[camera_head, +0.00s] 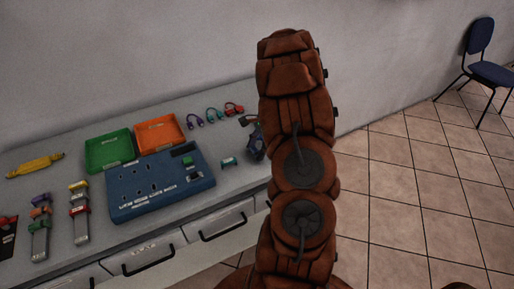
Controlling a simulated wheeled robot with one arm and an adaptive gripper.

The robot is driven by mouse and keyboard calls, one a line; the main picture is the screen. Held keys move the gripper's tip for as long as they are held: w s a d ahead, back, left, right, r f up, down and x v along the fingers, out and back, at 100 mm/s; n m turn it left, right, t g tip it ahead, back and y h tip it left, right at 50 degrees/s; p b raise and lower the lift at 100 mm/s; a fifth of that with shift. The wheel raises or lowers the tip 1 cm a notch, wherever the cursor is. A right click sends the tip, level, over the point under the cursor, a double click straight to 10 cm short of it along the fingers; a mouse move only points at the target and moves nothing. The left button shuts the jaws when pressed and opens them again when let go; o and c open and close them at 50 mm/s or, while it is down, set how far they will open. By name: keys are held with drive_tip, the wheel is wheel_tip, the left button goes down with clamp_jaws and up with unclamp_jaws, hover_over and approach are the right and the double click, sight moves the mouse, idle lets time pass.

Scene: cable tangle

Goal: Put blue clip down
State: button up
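My arm stands in front of the right end of the bench. A dark blue-black part (256,144), perhaps my gripper, shows just left of the arm above the bench; its fingertips cannot be made out. I cannot tell whether it holds anything. No blue clip can be clearly picked out. A small teal piece (229,162) lies on the bench to the left of that dark part. The left metal strip (40,243) carries several coloured clips, some bluish or purple.
A blue socket panel (135,205) lies mid-bench, with a green tray (90,157) and an orange tray (160,125) behind it. Several short coloured cables (213,115) lie at the back. A second metal strip (81,230) and a yellow tool (35,166) are left. A chair (480,37) stands far right.

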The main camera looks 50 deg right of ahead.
drive_tip(key=o, duration=0.3)
drive_tip(key=shift+o, duration=0.2)
drive_tip(key=shift+r, duration=0.1)
drive_tip(key=b+v, duration=0.2)
drive_tip(key=v, duration=1)
drive_tip(key=shift+b, duration=0.3)
drive_tip(key=s+a+r+n+g+h, duration=0.1)
drive_tip(key=s+a+r+n, duration=0.15)
drive_tip(key=a, duration=0.55)
drive_tip(key=s+a+r+n+g, duration=0.1)
drive_tip(key=a+n, duration=0.3)
drive_tip(key=a, duration=0.5)
drive_tip(key=s+a+r+n+h, duration=0.15)
drive_tip(key=a+n, duration=0.25)
drive_tip(key=a, duration=0.4)
drive_tip(key=s+a+f+n+h, duration=0.1)
drive_tip(key=s+a+n, duration=0.4)
drive_tip(key=s, duration=0.3)
drive_tip(key=s+a+f+n+g, duration=0.1)
drive_tip(key=s+a+n, duration=0.5)
drive_tip(key=s, duration=0.3)
drive_tip(key=shift+a+h, duration=0.35)
drive_tip(key=shift+a, duration=0.35)
